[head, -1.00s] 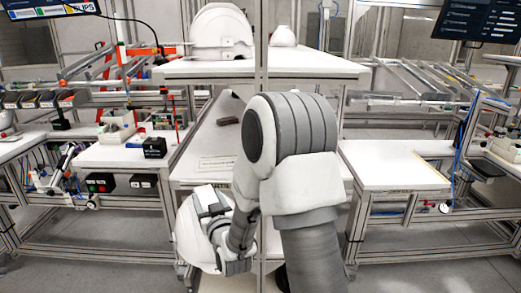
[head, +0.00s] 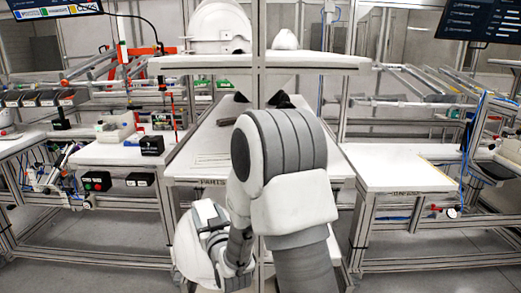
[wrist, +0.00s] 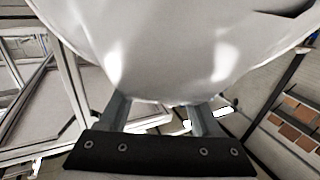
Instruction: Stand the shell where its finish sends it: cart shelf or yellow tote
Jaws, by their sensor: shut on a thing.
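A white helmet shell (head: 190,250) hangs at the lower middle of the head view, in front of and below the bench edge. My gripper (head: 212,228) is shut on it, and my arm hides its right side. In the wrist view the shell (wrist: 165,45) fills the top, smooth and pale with two bright highlights. The fingers of my gripper (wrist: 160,115) meet its rim. An upper white shelf (head: 340,62) carries a large white shell (head: 218,28) at left and a smaller white piece (head: 285,40) beside the post. I see no yellow tote.
A bench (head: 205,150) with a "PARTS" label and dark items on it lies under the shelf. A mostly clear white table (head: 400,175) is at right. A bench with boxes (head: 115,152) is at left. A metal post (head: 259,60) rises midway.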

